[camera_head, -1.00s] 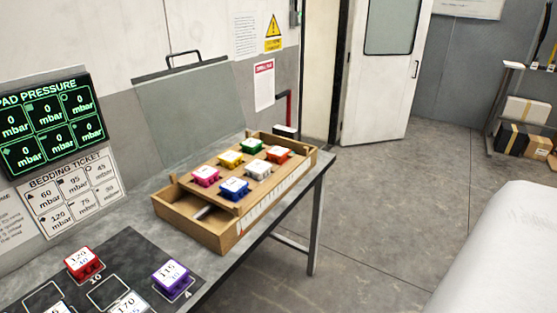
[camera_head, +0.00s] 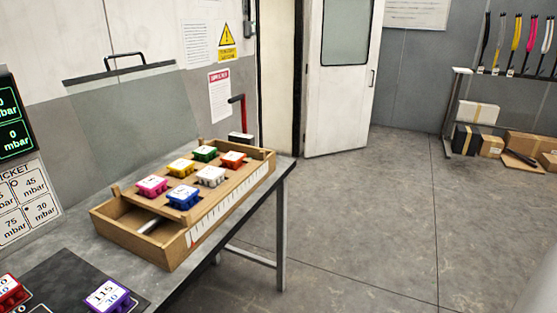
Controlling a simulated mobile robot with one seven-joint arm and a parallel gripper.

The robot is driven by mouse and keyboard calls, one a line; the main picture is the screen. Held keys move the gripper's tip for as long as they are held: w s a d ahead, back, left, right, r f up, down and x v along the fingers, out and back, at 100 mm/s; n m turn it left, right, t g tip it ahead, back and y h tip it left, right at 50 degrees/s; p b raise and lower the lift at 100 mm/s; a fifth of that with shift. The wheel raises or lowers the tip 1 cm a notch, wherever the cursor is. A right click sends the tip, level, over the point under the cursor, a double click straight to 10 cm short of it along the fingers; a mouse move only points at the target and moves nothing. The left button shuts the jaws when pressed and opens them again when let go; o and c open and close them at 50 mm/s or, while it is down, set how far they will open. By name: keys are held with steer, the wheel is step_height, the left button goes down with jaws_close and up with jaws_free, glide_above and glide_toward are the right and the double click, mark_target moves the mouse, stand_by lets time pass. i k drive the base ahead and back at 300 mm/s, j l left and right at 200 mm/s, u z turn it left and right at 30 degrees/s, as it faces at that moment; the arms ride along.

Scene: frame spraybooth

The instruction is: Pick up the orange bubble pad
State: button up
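The orange bubble pad (camera_head: 233,160) sits in the wooden tray (camera_head: 166,254) on the bench, in the far right place, nearest the bench's far end. It looks orange-red with a white label on top. Around it in the tray are a green pad (camera_head: 205,153), a white pad (camera_head: 211,176), a yellow pad (camera_head: 180,168), a pink pad (camera_head: 152,187) and a blue pad (camera_head: 183,197). My gripper is not in this view.
A grey panel (camera_head: 130,115) with a handle leans behind the tray. Grey floor (camera_head: 370,230) right of the bench is open. Boxes (camera_head: 490,140) stand far right.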

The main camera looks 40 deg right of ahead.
mark_target(232, 161)
steer(key=i+z, duration=0.15)
steer(key=z, duration=1.1)
steer(key=i+j, duration=0.65)
steer(key=i, duration=0.2)
steer(key=i+j, duration=0.15)
steer(key=i, duration=0.35)
